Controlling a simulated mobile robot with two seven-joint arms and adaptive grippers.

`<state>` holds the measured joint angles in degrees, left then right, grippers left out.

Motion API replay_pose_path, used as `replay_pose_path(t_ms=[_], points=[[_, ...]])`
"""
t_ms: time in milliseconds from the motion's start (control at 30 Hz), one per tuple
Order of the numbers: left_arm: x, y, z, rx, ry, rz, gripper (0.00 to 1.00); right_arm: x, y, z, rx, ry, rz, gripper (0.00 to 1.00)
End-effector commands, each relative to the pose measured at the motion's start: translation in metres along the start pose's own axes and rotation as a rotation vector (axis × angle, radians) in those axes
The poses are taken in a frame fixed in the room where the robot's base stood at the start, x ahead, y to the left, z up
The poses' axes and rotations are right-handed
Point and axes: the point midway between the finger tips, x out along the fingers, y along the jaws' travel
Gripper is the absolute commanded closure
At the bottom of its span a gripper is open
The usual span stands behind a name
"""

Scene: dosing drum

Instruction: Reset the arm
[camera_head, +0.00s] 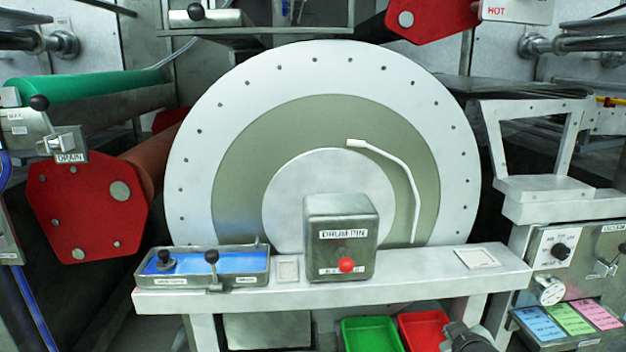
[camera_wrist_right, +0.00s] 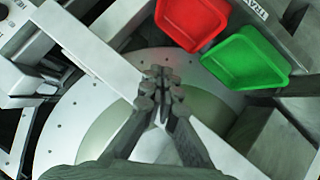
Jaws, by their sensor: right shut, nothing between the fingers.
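My right gripper (camera_wrist_right: 164,85) shows in the right wrist view with its dark fingers together and nothing between them. A grey part of my right arm shows at the bottom right of the head view, in front of the red bin (camera_head: 424,330). My left gripper is not in view. The large white drum disc (camera_head: 330,75) stands upright in the centre of the head view, with an olive ring on its face. A thin bent white rod (camera_head: 404,170) runs across that ring.
A white ledge (camera_head: 420,278) crosses before the drum, carrying the DRUM PIN box (camera_head: 340,215) with a red button and a blue lever tray (camera_head: 240,262). A green bin (camera_head: 370,334) sits below. A control panel (camera_head: 575,250) is at right, red plates (camera_head: 85,205) at left.

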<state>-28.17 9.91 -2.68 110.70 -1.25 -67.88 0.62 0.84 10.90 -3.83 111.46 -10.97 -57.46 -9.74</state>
Motion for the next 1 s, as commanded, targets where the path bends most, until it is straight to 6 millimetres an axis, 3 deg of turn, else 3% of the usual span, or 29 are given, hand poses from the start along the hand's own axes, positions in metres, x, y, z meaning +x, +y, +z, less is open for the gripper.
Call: replay_pose_path(t_ms=[33, 167, 300, 400, 500, 667, 1000], points=[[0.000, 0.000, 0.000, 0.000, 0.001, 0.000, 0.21, -0.002, -0.021, 0.040, 0.016, -0.071, -0.043, 1.00], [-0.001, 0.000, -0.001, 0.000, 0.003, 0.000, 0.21, -0.018, -0.067, 0.127, 0.066, -0.235, -0.136, 1.00], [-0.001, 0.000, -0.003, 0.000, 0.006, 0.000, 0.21, -0.050, -0.111, 0.215, 0.118, -0.413, -0.220, 1.00], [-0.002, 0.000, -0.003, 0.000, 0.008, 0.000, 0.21, -0.075, -0.134, 0.264, 0.149, -0.519, -0.263, 1.00], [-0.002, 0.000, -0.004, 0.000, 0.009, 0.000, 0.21, -0.096, -0.149, 0.297, 0.170, -0.596, -0.291, 1.00], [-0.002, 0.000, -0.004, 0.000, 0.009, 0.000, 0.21, -0.113, -0.159, 0.321, 0.188, -0.653, -0.310, 1.00], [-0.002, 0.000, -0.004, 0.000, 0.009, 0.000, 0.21, -0.114, -0.160, 0.322, 0.189, -0.656, -0.311, 1.00]])
